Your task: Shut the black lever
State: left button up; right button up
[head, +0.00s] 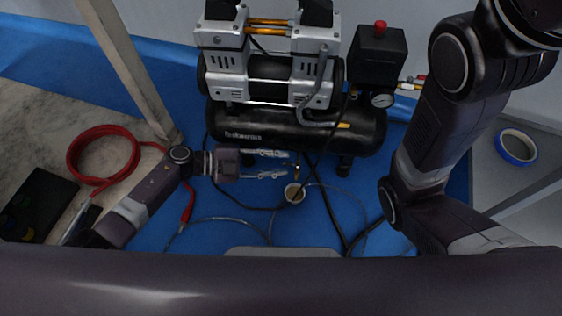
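My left gripper (286,163) reaches in from the left, just below the black tank of the air compressor (270,128). Its two silver fingers are apart, with nothing clearly between them. A small dark and brass-coloured fitting (297,172) hangs under the tank, just right of the fingertips. It may carry the black lever, but it is too small to tell the lever's shape or position. I cannot tell whether the fingers touch it. My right arm comes in on the right, and its gripper is out of view.
A round pale cup or roll (294,194) stands on the blue floor below the fitting. Dark hoses run around it. A coiled red hose (103,158) lies at left, blue tape (516,147) at right. A slanted post (130,70) stands left of the compressor.

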pick_arm(q)
jog(key=v, duration=1.1)
jog(key=shift+w, duration=0.1)
